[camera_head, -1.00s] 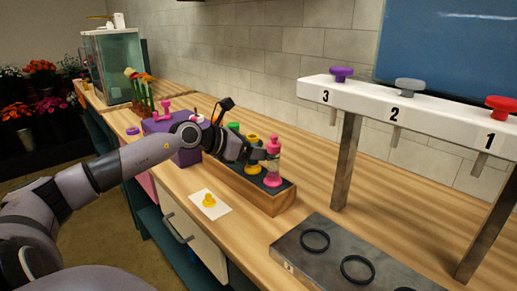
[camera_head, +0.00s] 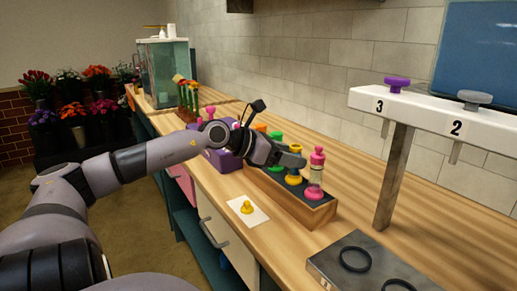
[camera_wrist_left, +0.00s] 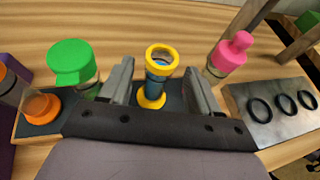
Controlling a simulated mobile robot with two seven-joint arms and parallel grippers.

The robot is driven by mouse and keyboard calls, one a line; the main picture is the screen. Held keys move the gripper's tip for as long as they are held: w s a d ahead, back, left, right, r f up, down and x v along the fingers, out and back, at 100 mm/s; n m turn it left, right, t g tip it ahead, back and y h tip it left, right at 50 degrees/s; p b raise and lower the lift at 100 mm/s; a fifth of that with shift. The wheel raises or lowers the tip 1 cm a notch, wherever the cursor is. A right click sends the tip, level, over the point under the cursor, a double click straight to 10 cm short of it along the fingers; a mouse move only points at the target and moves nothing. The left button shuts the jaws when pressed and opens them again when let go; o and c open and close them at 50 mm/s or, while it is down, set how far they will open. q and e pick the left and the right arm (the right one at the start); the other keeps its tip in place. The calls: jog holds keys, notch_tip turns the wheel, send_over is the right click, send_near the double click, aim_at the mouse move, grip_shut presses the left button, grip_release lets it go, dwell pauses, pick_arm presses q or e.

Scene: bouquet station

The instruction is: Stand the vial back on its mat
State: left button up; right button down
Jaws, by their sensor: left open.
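The vial (camera_wrist_left: 158,68) has a yellow rim, an open top and a yellow foot. In the left wrist view it stands in the dark-topped wooden rack, between the fingers of my left gripper (camera_wrist_left: 158,88). The fingers are open, with a gap on each side of it. In the head view the left gripper (camera_head: 290,158) covers the vial's upper part, and the yellow foot (camera_head: 293,179) shows below. I cannot tell whether this foot is a separate mat. A yellow stopper (camera_head: 247,207) rests on a white card (camera_head: 260,217). My right gripper is not in view.
A pink-topped vial (camera_head: 316,170) and a green-topped one (camera_wrist_left: 72,66) stand on either side in the rack (camera_head: 312,216). A metal plate with black rings (camera_head: 335,252) lies in front right. A white raised bar (camera_head: 425,112) with numbered knobs stands behind it.

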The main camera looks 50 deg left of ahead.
pick_arm(q)
jog(key=shift+v, duration=1)
jog(key=v, duration=0.6)
jog(key=shift+s+a, duration=0.1)
jog(key=shift+a, duration=0.05)
